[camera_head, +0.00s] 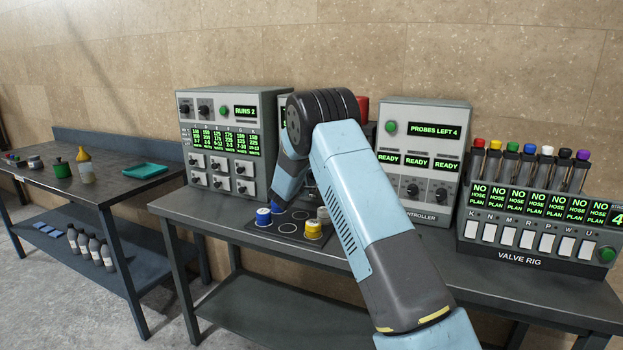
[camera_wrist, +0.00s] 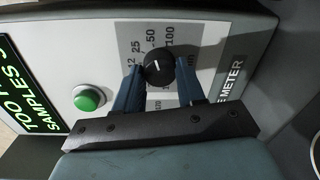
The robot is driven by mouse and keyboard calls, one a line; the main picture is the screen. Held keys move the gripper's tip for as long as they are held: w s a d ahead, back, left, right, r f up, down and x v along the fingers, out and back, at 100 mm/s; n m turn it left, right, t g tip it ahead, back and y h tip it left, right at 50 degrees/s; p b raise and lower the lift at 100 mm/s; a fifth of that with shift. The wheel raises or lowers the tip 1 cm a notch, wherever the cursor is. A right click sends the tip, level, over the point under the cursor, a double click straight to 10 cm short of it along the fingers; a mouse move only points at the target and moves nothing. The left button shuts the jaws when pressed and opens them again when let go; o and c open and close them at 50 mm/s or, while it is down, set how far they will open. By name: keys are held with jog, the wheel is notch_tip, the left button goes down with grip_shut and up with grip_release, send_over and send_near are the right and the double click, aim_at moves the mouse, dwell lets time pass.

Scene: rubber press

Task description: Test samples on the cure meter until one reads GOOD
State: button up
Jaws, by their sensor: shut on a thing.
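In the wrist view, the cure meter (camera_wrist: 215,55) fills most of the picture, its face turned sideways. It has a black dial knob (camera_wrist: 157,70) with marks 12, 25, 50 and 100. My gripper (camera_wrist: 160,78) has one blue finger on each side of the knob and is shut on it. The lit display (camera_wrist: 28,100) is cut off; "TOO" and "SAMPLES" can be read. In the head view my arm hides my gripper and most of the meter.
A green button (camera_wrist: 88,98) sits beside the knob. A panel showing "RUNS 2" (camera_head: 245,111) stands left, a controller showing "PROBES LEFT 4" (camera_head: 434,132) right, then a valve rig (camera_head: 520,258).

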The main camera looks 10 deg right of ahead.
jog(key=shift+s+d+f, duration=0.15)
jog(key=shift+d+f, duration=0.1)
jog(key=shift+f, duration=0.15)
jog(key=o, duration=1)
jog(key=shift+a+r, duration=0.1)
jog(key=shift+o, duration=0.3)
jog(key=shift+r, duration=0.1)
jog(key=f+v, duration=0.1)
jog(key=v, duration=1.2)
jog(key=shift+s+a+r, duration=0.2)
jog(key=shift+a+r, duration=0.1)
jog(key=shift+r, duration=0.1)
jog(key=shift+c, duration=0.2)
